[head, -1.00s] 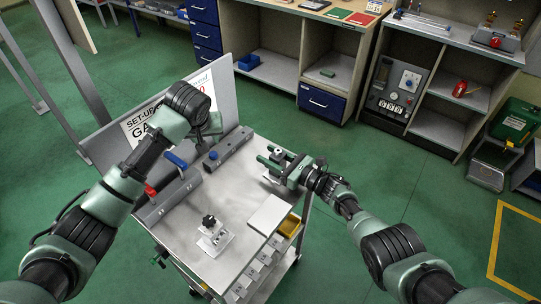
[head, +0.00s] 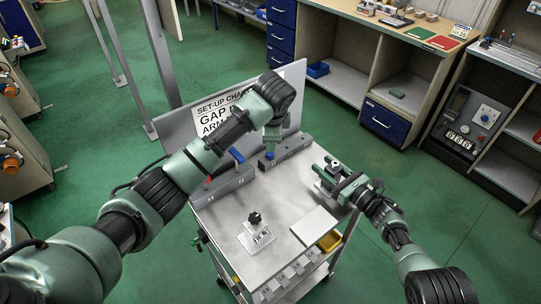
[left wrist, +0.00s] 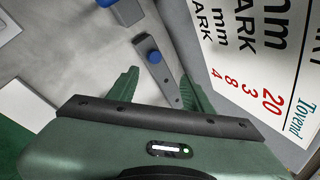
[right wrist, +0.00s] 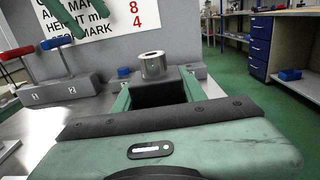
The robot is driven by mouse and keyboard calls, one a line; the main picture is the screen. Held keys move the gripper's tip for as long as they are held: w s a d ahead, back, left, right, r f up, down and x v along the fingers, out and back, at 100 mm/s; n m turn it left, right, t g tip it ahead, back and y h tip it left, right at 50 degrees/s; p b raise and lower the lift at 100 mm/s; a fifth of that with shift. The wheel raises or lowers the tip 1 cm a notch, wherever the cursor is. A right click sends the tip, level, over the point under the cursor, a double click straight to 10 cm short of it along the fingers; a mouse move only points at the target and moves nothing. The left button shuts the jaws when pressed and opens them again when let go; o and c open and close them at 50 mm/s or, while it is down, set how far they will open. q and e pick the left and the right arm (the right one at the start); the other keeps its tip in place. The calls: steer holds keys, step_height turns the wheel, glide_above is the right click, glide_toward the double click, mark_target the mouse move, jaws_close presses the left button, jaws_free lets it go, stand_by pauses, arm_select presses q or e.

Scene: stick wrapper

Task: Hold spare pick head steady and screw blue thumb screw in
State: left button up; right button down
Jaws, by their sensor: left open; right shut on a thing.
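The blue thumb screw (head: 270,155) stands upright on a grey bar (head: 298,147) on the cart. It also shows in the left wrist view (left wrist: 154,57) and the right wrist view (right wrist: 123,72). My left gripper (head: 272,137) is above it, open and empty, partly hidden by its own arm; its fingers (left wrist: 160,88) are apart, with the screw beyond them. My right gripper (head: 328,168) is shut on a dark block with a silver collar (right wrist: 153,66) on top, which appears to be the spare pick head. The held block's lower part is hidden.
A red T-handle (right wrist: 16,53) and a blue T-handle (right wrist: 57,43) stand on a numbered grey block left of the bar. A set-up chart board (head: 205,112) rises behind. A black-knobbed stand (head: 255,230) and pale plate (head: 314,226) occupy the cart front.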

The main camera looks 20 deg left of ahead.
mark_target(270, 154)
arm_select(q)
steer(key=w+f+m, duration=0.1)
steer(key=f+m, duration=0.2)
steer(key=m, duration=0.2)
steer(key=w+f+m, duration=0.1)
steer(key=f+m, duration=0.3)
steer(key=m, duration=0.1)
steer(key=w+a+f+m, duration=0.1)
steer(key=w+f+m, duration=0.1)
steer(key=f+m, duration=0.2)
steer(key=shift+a+m+g+y, duration=0.1)
steer(key=shift+m+g+y, duration=0.2)
steer(key=shift+m+g, duration=0.15)
jaws_close()
